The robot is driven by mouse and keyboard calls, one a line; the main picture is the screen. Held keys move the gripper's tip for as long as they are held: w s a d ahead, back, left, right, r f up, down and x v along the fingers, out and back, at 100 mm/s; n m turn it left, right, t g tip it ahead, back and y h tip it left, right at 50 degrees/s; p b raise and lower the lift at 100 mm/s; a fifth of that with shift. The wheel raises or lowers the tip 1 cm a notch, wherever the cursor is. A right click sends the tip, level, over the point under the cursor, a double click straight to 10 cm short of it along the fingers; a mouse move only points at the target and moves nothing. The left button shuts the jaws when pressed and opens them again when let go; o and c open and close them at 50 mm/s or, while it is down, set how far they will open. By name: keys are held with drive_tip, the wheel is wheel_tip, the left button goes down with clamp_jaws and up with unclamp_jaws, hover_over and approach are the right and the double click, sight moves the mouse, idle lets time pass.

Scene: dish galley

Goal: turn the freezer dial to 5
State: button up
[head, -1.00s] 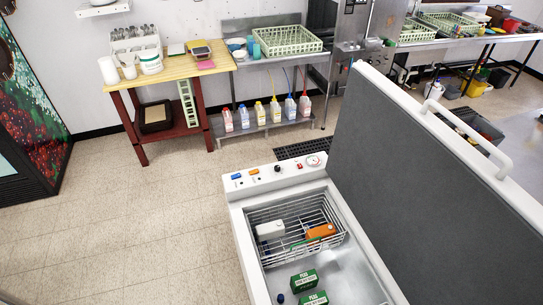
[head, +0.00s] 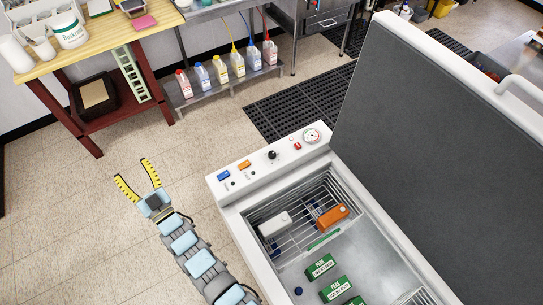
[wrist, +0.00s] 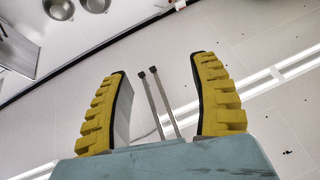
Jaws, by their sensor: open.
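The freezer dial (head: 272,156) is a small black knob on the white control panel along the freezer's far rim in the head view. Its setting is too small to read. The chest freezer (head: 213,186) has its grey-lined lid (head: 430,130) standing open. My gripper (head: 138,180) has yellow ridged fingers, is open and empty, and is over the floor to the left of the panel, apart from the dial. In the wrist view the spread fingers (wrist: 160,100) have nothing between them, and neither freezer nor dial shows there.
The panel also bears a blue switch (head: 223,175), an orange switch (head: 244,164) and a round gauge (head: 311,136). A wire basket (head: 290,215) inside holds a white box and an orange one. A wooden table (head: 100,50) stands behind; floor between is clear.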

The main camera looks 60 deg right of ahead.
drive_tip(key=w+d+f+m+g+b, duration=0.1)
drive_tip(key=w+d+f+g+b, duration=0.2)
drive_tip(key=d, duration=0.6)
drive_tip(key=w+d+f+g+b, duration=0.1)
drive_tip(key=w+d+f+g, duration=0.3)
drive_tip(key=w+d+f, duration=0.3)
drive_tip(key=s+d+f+g+y+b, duration=0.1)
drive_tip(key=s+d+g, duration=0.1)
drive_tip(key=d, duration=0.4)
drive_tip(key=s+d+f+g+y+b, duration=0.1)
drive_tip(key=d+f+g+y+b, duration=0.1)
drive_tip(key=d, duration=0.4)
wheel_tip(320, 180, up, 3)
drive_tip(key=m+g+y+b, duration=0.2)
drive_tip(key=g+y+b, duration=0.4)
drive_tip(key=g, duration=0.5)
hover_over(272, 154)
wheel_tip(272, 154, down, 17)
drive_tip(key=shift+d+r+b, duration=0.1)
drive_tip(key=shift+b, duration=1)
clamp_jaws()
